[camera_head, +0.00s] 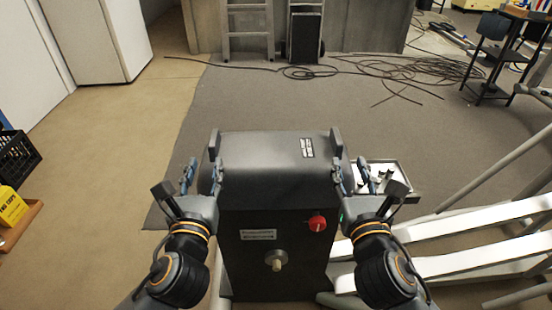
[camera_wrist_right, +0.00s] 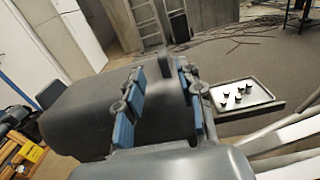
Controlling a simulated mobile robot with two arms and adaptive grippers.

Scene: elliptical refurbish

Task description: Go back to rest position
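My left gripper (camera_head: 203,178) is beside the left side of a dark grey machine, its two blue fingers apart. My right gripper (camera_head: 355,177) is beside the machine's right side, its fingers also apart. In the right wrist view, my right gripper (camera_wrist_right: 160,112) shows a wide gap between its blue finger pads, with nothing held there. The machine's rounded grey top (camera_head: 265,160) lies between the two grippers. Upright tabs stand at its left (camera_head: 214,145) and right (camera_head: 336,143) edges. I cannot tell whether any finger touches the machine.
The machine's front (camera_head: 245,275) has a red knob (camera_head: 317,222) and a pale metal knob (camera_head: 278,262). A tray (camera_head: 404,170) with small parts is at its right. White beams (camera_head: 450,225) lie at the right. Cables (camera_head: 385,72) lie on the floor behind; the dark mat (camera_head: 260,100) is mostly clear.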

